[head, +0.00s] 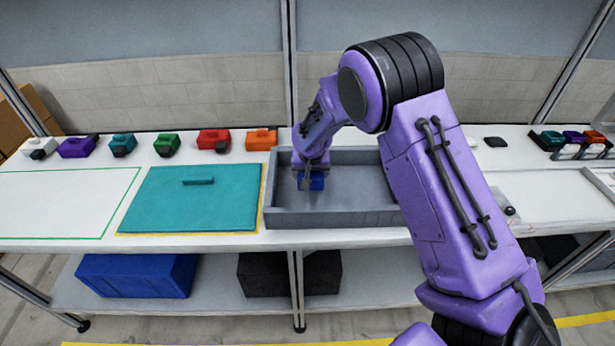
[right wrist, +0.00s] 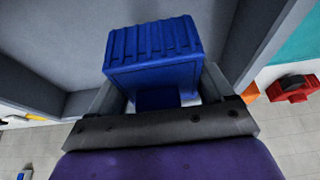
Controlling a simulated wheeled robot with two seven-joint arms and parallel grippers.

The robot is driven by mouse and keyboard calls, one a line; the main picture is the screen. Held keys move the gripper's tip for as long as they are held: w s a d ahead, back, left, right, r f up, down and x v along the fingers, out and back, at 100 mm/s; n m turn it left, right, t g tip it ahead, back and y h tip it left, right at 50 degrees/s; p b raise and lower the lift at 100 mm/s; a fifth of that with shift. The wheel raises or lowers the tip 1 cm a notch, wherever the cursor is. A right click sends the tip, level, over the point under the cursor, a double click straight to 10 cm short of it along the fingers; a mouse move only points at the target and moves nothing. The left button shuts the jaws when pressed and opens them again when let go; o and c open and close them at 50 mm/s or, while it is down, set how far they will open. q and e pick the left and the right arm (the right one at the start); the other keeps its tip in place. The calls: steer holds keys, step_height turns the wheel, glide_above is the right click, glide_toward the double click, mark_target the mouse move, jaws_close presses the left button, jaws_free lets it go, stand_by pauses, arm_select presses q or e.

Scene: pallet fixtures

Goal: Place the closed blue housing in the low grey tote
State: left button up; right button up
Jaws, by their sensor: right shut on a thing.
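The blue housing (head: 312,182) is a small ribbed block held inside the low grey tote (head: 335,219). It fills the middle of the right wrist view (right wrist: 153,52), its ribbed face away from the gripper. My right gripper (head: 311,172) reaches down into the left part of the tote and is shut on the housing. The right wrist view shows its fingers (right wrist: 158,92) on either side of the housing. Grey tote walls surround it. Whether the housing touches the tote floor cannot be told. My left gripper is not in view.
Left of the tote lies a teal panel (head: 190,205) with a handle, then a green-outlined white area (head: 60,205). Several coloured housings line the back, including an orange one (head: 261,139) and a red one (head: 214,139). The right part of the tote is clear.

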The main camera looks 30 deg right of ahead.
steer(key=shift+w+f, duration=1.2)
steer(key=shift+s+a+f+p, duration=0.1)
steer(key=shift+s+f+p, duration=0.15)
steer(key=shift+f+p, duration=0.75)
steer(key=shift+f, duration=0.3)
steer(key=shift+w+f, duration=0.2)
steer(key=shift+f, duration=0.15)
steer(key=o, duration=1.1)
steer(key=shift+c, duration=0.2)
steer(key=shift+s+r, duration=0.15)
steer(key=b+v, duration=0.2)
steer(key=v, duration=0.9)
steer(key=shift+s+r, duration=0.1)
steer(key=shift+r, duration=0.4)
